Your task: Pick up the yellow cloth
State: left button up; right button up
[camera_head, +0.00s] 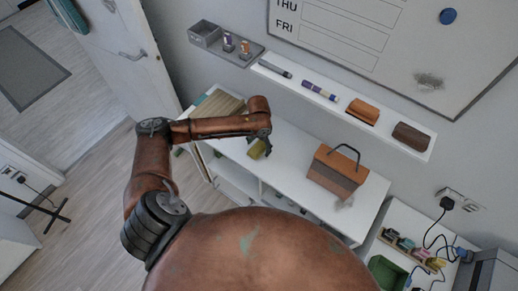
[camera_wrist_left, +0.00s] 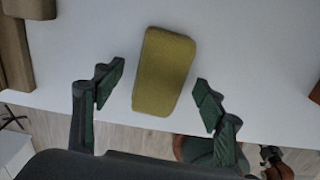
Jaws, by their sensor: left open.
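The yellow cloth (camera_head: 256,150) lies on the white desk top, partly covered by my left gripper (camera_head: 266,140) in the head view. In the left wrist view the cloth (camera_wrist_left: 165,70) is a thick, rounded yellow-green block lying slightly tilted. My left gripper (camera_wrist_left: 158,80) is open, with one finger on each side of the cloth's lower part. Gaps show between both fingers and the cloth. I cannot tell the height of the fingertips above the desk. My right gripper is in neither view.
A brown basket with a dark handle (camera_head: 337,172) stands right of the cloth on the desk (camera_head: 294,150). A narrow wall shelf (camera_head: 317,100) with several items runs above. Brown boxes or books (camera_head: 216,107) stand left. Desk surface around the cloth is clear.

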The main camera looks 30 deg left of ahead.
pick_arm(q)
jog(key=c, duration=1.2)
jog(key=shift+c, duration=0.2)
jog(key=shift+r, duration=0.75)
jog(key=s+r, duration=0.1)
jog(key=r, duration=0.1)
jog(key=s+r, duration=0.1)
jog(key=r, duration=0.1)
jog(key=s+r, duration=0.2)
jog(key=shift+a+r+p, duration=0.25)
jog(key=shift+p, duration=0.1)
jog(key=s+r, duration=0.5)
jog(key=s, duration=0.5)
jog(key=shift+a, duration=0.25)
